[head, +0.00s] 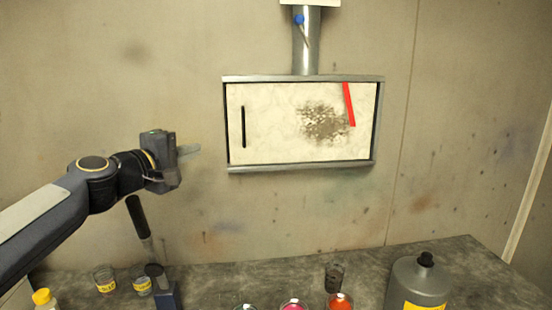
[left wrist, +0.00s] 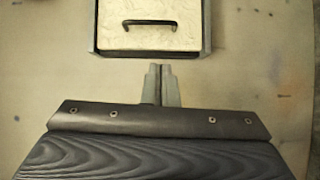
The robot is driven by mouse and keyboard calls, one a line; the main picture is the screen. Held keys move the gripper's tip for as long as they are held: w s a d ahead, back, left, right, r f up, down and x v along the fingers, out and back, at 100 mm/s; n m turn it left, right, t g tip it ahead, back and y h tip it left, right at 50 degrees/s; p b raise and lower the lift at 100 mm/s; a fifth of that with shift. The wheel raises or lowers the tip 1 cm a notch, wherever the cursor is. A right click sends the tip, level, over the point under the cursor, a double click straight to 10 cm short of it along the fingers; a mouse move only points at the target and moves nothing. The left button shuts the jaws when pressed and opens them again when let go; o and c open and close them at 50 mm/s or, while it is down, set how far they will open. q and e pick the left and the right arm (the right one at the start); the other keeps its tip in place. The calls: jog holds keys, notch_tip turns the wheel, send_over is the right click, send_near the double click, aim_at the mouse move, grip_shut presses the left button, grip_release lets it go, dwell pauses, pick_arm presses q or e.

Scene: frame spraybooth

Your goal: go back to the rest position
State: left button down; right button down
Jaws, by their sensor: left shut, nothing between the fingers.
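My left gripper (head: 189,150) is shut and empty. It is held out in front of the back wall, to the left of the framed panel (head: 280,152) and apart from it in the head view. In the left wrist view its closed fingers (left wrist: 161,68) point toward the panel's edge with the black handle (left wrist: 150,22). The panel is cream, with a grey-brown speckled patch, a red strip (head: 349,104) at upper right and a black handle at left. My right gripper does not show in either view.
A worktop (head: 215,282) runs along the bottom. On it stand small labelled glass jars (head: 105,279), a yellow-capped bottle (head: 42,297), paint pots (head: 340,302), a dark jar (head: 334,276) and a grey jug (head: 418,284). A black-handled tool (head: 138,217) stands below my left arm. A metal duct (head: 306,45) rises above the panel.

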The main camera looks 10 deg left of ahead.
pick_arm(q)
jog(key=s+d+f+m+g+y, duration=0.1)
jog(key=s+f+m+g, duration=0.4)
jog(key=s+f, duration=1.1)
jog(key=s+d+f+m+g+y, duration=0.1)
jog(key=s+d+f+m+g, duration=0.2)
jog(key=s+f, duration=1.3)
jog(key=s+m+g, duration=0.1)
jog(key=m+g, duration=0.1)
jog(key=m, duration=0.1)
jog(key=shift+s+m+g+y, duration=0.3)
jog(key=shift+s+g, duration=0.1)
